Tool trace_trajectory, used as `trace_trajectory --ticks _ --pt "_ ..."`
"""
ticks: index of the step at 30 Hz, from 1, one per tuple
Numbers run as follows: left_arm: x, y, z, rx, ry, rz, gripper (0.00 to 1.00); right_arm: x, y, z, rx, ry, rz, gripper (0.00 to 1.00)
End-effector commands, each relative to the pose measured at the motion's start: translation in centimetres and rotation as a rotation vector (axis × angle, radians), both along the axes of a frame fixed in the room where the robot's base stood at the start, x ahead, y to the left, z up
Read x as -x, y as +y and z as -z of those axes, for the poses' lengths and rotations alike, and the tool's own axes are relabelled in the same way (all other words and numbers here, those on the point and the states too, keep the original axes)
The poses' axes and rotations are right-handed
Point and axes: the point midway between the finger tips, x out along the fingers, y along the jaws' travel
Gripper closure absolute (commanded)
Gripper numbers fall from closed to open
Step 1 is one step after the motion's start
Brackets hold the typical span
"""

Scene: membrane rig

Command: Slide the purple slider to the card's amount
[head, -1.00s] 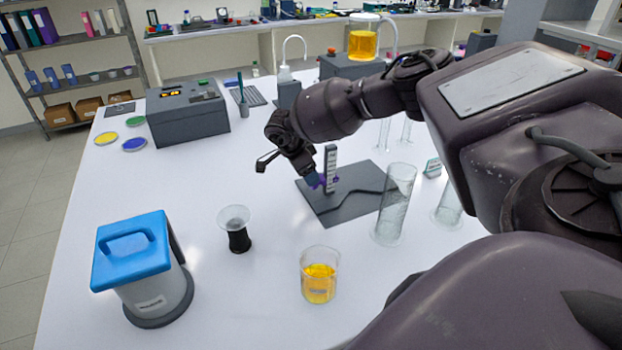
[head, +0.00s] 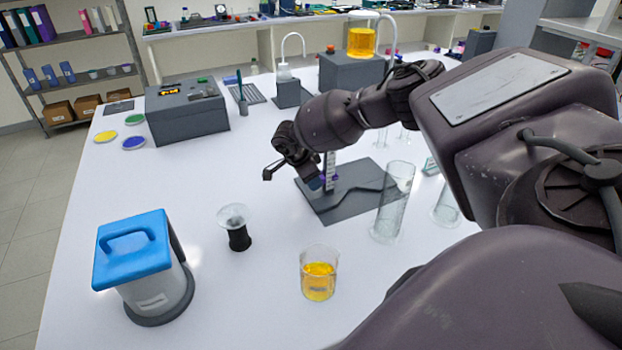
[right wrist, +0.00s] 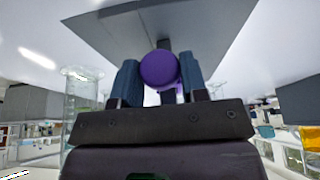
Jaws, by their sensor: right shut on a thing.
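The upright white scale (head: 331,164) with dark marks stands on a dark grey base plate (head: 340,207) on the white table. The purple slider shows only as a small patch beside the scale in the head view; its round knob (right wrist: 160,69) is clear in the right wrist view. My right gripper (head: 317,184) is at the scale, its two blue fingers on either side of the knob, shut on it. The scale's top is hidden behind my right arm, and its reading is too small to tell. My left gripper is not in view.
A tall glass cylinder (head: 393,203) stands at the plate's right edge. A beaker of yellow liquid (head: 318,275) and a black-based glass dish (head: 238,232) are nearer. A blue-lidded device (head: 134,250) is front left. A grey box (head: 187,115) is back left.

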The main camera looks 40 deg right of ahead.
Motion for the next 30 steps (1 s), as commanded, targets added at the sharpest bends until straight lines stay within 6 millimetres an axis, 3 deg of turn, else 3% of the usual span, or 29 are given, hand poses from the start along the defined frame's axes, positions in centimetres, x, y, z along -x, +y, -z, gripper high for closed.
trace_trajectory --ticks 4,10,18,28,29,30 --pt "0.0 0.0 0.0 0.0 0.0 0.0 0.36 0.0 0.0 0.0 0.0 -0.001 0.0 1.0" --pt "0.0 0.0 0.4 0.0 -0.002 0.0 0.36 0.0 0.0 0.6 -0.001 -0.002 0.001 1.0" --pt "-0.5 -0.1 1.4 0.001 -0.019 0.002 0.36 0.0 0.1 3.4 -0.002 -0.001 0.0 1.0" --pt "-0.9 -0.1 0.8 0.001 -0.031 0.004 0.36 0.1 0.2 3.6 -0.003 0.002 -0.002 1.0" --pt "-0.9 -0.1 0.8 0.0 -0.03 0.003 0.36 0.1 0.2 3.6 -0.003 0.002 -0.002 0.56" --pt "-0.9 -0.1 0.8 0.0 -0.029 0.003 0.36 0.1 0.2 3.6 -0.003 0.002 -0.002 0.5"
